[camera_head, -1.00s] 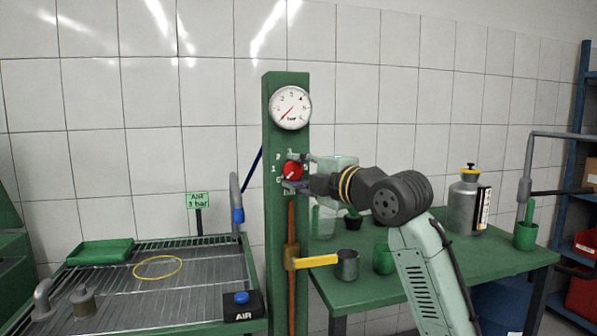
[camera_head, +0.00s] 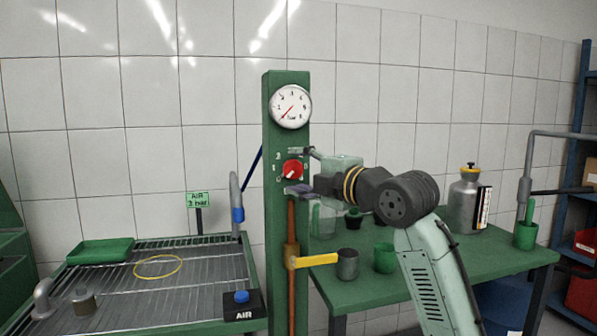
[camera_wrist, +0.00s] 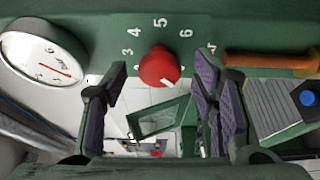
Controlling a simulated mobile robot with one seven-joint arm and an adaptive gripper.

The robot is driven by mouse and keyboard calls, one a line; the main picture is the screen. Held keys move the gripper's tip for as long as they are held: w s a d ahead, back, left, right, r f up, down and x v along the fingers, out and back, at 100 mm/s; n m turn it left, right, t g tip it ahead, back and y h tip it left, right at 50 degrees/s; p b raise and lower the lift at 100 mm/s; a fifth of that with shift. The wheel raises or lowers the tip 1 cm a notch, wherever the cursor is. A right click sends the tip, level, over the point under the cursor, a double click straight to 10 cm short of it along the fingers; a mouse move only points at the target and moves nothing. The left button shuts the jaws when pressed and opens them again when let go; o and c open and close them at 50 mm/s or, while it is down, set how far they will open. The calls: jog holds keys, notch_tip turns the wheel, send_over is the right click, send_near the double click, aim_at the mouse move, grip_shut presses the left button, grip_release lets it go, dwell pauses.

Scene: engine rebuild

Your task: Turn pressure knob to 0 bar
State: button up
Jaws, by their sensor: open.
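The red pressure knob (camera_head: 292,170) sits on the green post (camera_head: 286,220), below the round white gauge (camera_head: 291,107). Its white mark points to the lower left, toward the 0 of the printed scale. The gauge needle points to the lower left. In the wrist view the knob (camera_wrist: 159,66) lies ahead between the fingers, and its white mark points to the lower right. My gripper (camera_head: 303,171) is open just right of the knob, one finger above its level and one below. In the wrist view my gripper (camera_wrist: 165,95) shows gaps to the knob on both sides.
A yellow lever (camera_head: 316,261) sticks out to the right below the knob. Right stands a green table (camera_head: 450,262) with a metal cup (camera_head: 347,264), green cups and a grey canister (camera_head: 465,205). Left is a grated bench (camera_head: 200,265) with an AIR button (camera_head: 242,297).

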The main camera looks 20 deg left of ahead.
jog(key=v, duration=1.1)
